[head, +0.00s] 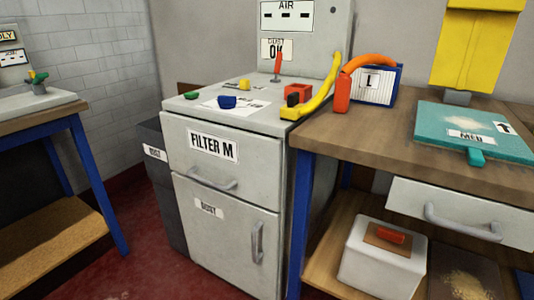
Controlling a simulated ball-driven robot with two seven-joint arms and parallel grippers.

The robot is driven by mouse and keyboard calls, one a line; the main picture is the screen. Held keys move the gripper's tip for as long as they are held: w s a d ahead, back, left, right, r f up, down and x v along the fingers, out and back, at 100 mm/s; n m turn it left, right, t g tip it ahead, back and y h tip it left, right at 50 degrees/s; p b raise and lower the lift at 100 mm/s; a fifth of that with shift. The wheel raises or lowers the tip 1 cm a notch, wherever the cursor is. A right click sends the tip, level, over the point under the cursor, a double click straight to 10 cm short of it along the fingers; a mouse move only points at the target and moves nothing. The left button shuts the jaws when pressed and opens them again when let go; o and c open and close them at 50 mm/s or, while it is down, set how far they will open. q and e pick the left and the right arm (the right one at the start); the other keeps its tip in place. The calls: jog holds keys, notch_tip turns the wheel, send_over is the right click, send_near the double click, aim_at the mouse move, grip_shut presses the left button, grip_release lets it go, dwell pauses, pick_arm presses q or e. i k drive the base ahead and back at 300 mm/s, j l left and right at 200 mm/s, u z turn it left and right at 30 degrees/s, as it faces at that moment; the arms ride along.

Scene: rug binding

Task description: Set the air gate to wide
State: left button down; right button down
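No part is plainly readable as the air gate. The grey cabinet (275,122) has an upright back panel with a sign reading AIR (286,14) above three dark slots. A label below it appears to read DUST OK (275,49). A red lever (278,64) stands nearly upright on the cabinet top in front of this panel. A white marked sheet (245,105) lies on the top, with a blue piece (227,101) on it and a small yellow piece (244,85) near it. Neither of my grippers is in view.
A yellow hose-like part (322,98) and a red block (298,93) sit at the top's right edge. The wooden bench (360,150) at right holds a teal board (475,125). Another bench (40,118) stands left.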

aim_at(245, 82)
jog(key=i+z, duration=0.3)
jog(key=i, duration=0.15)
jog(key=i+z, duration=0.25)
jog(key=i, duration=0.2)
jog(key=i+j+z, duration=0.3)
jog(key=i, duration=0.15)
